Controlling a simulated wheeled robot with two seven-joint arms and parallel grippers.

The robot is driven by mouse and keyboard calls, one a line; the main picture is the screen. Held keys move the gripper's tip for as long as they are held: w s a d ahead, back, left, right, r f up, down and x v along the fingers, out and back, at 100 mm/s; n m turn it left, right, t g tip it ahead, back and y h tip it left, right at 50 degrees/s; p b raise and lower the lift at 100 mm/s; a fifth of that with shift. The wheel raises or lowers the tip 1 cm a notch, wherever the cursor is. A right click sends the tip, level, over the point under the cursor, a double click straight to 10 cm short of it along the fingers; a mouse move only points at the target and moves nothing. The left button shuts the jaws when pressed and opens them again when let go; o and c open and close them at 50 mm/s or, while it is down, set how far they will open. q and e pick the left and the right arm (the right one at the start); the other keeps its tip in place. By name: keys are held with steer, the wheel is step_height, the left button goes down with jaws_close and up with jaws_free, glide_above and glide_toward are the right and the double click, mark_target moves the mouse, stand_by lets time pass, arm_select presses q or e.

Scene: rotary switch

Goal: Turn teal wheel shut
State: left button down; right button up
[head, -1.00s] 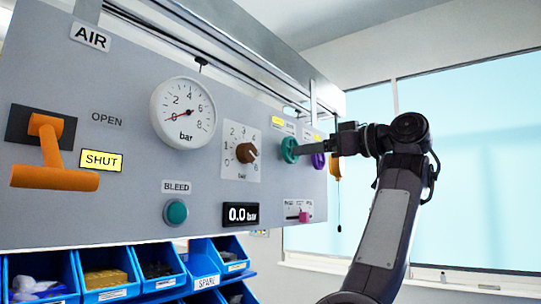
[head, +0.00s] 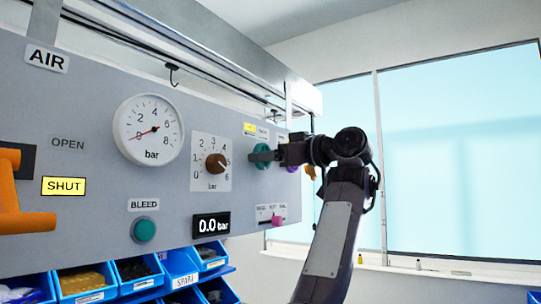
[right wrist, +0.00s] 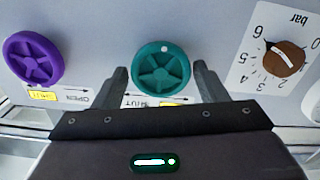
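The teal wheel (head: 262,153) is on the right part of the grey panel in the head view, partly hidden behind my right gripper (head: 268,156). In the right wrist view the teal wheel (right wrist: 162,72) faces the camera, with a white dot on its rim at the top of the picture. My right gripper (right wrist: 162,76) is open there, one finger on each side of the wheel. I cannot tell whether the fingers touch it. A label below it, partly covered by my gripper, reads SHUT upside down. My left gripper is not in view.
A purple wheel (right wrist: 33,60) sits beside the teal one, and a brown knob (right wrist: 285,58) on the other side. A gauge (head: 148,130), orange lever (head: 20,222), bleed button (head: 143,230) and pink slider (head: 278,221) are on the panel. Blue bins (head: 134,277) stand below.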

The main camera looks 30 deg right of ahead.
steer(key=shift+w+a, duration=0.1)
steer(key=c, duration=0.6)
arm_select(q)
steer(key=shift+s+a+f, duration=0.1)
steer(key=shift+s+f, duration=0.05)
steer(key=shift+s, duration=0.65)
arm_select(e)
steer(key=shift+c, duration=0.2)
arm_select(q)
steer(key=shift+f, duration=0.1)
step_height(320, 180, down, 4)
steer(key=b, duration=0.4)
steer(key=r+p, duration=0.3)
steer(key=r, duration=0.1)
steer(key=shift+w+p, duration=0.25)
steer(key=shift+p, duration=0.1)
arm_select(e)
steer(key=m, duration=3.6)
steer(key=shift+f, duration=0.15)
